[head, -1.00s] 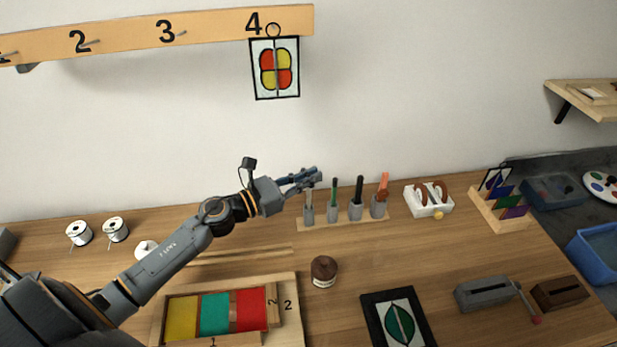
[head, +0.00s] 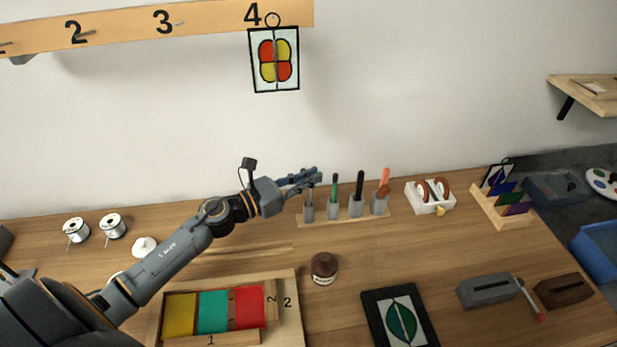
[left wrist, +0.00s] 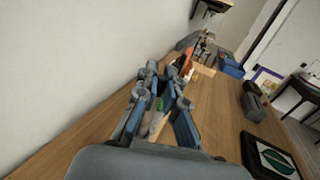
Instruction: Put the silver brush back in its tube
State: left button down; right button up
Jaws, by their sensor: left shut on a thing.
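The silver brush (head: 311,194) is upright in my left gripper (head: 317,179), whose fingers are shut on its upper part. The brush's lower end meets the leftmost grey tube (head: 308,213) on the wooden rack; I cannot tell how deep it sits inside. In the left wrist view, the left gripper (left wrist: 165,98) spans a pale shaft (left wrist: 154,122) low between its blue-grey fingers. The tube's mouth is not clear there. My right gripper is not in view.
Tubes with a green brush (head: 335,187), a black brush (head: 359,186) and an orange tool (head: 383,181) stand close to the right. A brown jar (head: 324,268) stands in front. The wall is close behind.

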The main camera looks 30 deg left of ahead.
pick_arm(q)
jog(key=shift+f+b, duration=0.35)
jog(key=shift+f, duration=0.05)
jog(key=c, duration=0.9)
grip_release()
jog(key=shift+r, duration=0.15)
jog(key=shift+r+p, duration=2.9)
jog(key=shift+r, duration=0.55)
jog(key=shift+f, duration=0.15)
